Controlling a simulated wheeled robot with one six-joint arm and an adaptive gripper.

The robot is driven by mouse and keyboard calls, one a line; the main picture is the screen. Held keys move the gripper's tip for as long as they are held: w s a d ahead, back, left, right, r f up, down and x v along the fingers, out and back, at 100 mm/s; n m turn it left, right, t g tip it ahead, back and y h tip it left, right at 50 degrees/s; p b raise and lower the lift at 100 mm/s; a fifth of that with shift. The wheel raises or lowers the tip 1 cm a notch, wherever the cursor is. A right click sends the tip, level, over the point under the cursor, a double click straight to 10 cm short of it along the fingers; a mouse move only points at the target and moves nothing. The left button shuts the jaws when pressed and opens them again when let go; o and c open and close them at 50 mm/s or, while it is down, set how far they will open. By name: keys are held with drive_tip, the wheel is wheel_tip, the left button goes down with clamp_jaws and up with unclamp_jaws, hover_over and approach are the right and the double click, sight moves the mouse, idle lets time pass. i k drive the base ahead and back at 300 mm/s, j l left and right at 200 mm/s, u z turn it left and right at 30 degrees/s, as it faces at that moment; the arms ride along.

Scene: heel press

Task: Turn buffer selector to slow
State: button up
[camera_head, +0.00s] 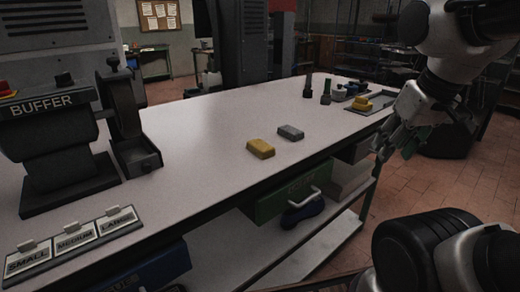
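The buffer (48,128) stands at the left end of the white bench, a dark machine with a "BUFFER" label on its front. The knob's setting marks are too small to read. My gripper (394,154) hangs at the right, beyond the bench's right-hand edge and far from the buffer. Its fingertips look apart, with nothing seen between them.
A yellow block (260,149) and a grey block (290,132) lie mid-bench. SMALL, MEDIUM and LARGE labels (74,242) lie at the near left. A green drawer (284,196) sits under the bench. Dark upright items (326,92) stand at the far end. Much of the benchtop is clear.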

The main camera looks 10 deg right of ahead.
sight(63, 80)
drive_tip(key=u, duration=1.4)
